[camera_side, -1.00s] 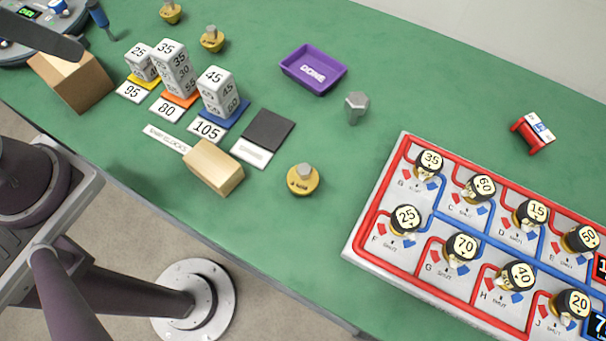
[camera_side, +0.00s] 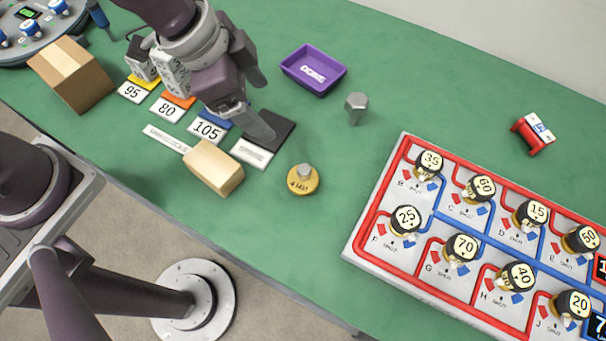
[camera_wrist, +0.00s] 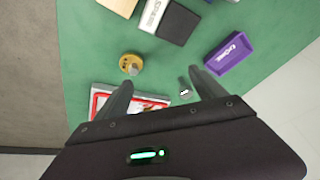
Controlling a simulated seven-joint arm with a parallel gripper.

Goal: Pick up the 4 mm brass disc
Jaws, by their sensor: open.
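The brass disc (camera_side: 302,187) with a grey knob on top sits on the green table, right of the wooden block. Its label seems to read 4 mm. In the wrist view the brass disc (camera_wrist: 128,60) lies beyond the tip of my left-hand finger. My gripper (camera_side: 266,110) is open and empty, above and up-left of the disc, over the dark square pad. In the wrist view my gripper (camera_wrist: 161,78) shows both fingers apart with nothing between the tips.
A wooden block (camera_side: 214,166) lies left of the disc. A grey hexagonal post (camera_side: 356,106) and a purple tray (camera_side: 312,72) stand beyond it. The pipe board (camera_side: 374,236) with several numbered knobs is at right. Numbered cubes (camera_side: 172,75) stand partly behind my arm. Table around the disc is clear.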

